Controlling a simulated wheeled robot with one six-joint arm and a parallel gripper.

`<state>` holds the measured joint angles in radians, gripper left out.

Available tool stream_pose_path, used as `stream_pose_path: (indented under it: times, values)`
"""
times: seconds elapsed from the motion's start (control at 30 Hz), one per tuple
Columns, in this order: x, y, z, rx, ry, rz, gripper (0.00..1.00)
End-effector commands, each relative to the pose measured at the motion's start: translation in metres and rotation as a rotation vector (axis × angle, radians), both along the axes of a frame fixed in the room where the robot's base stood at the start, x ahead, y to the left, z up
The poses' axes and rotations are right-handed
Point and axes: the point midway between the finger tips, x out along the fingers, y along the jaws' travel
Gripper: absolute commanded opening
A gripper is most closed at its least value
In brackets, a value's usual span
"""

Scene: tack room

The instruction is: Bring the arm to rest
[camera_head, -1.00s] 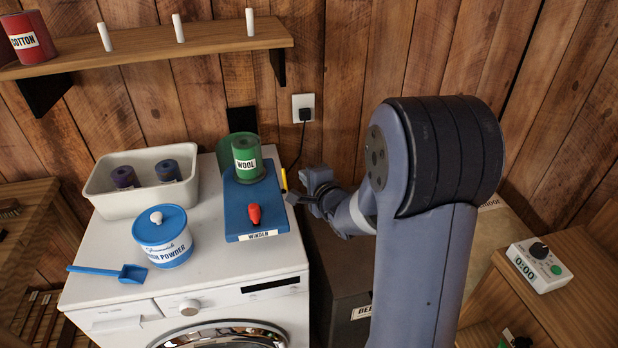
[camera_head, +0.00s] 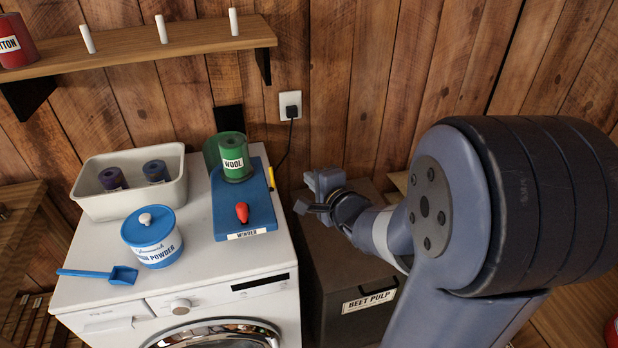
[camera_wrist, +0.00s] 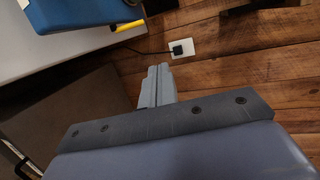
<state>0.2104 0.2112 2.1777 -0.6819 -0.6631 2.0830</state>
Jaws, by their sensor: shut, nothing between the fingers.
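My gripper (camera_head: 306,194) is in the head view, to the right of the washing machine and above the dark beet pulp bin (camera_head: 362,262). In the wrist view, its fingers (camera_wrist: 157,72) are together with nothing between them, and wooden wall boards show behind them. My arm reaches in from the right and hides part of the wall and floor. The blue winder (camera_head: 243,205) with the green wool spool (camera_head: 235,157) stands on the washing machine (camera_head: 200,262), left of my gripper and apart from it.
A white tub (camera_head: 130,205) with two spools, a blue-lidded powder tub (camera_head: 152,238) and a blue scoop (camera_head: 122,274) are on the machine. A plugged socket (camera_head: 290,105) is on the wall. A shelf (camera_head: 150,57) with pegs hangs at upper left.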

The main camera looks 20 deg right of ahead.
Motion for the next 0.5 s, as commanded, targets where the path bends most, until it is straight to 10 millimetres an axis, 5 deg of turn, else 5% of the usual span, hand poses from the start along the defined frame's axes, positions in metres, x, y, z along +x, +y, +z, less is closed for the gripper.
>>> stream_pose_path:
  times: [0.5]
  values:
    - [0.0084, 0.002, -0.0063, 0.0, 0.001, 0.001, 0.0]
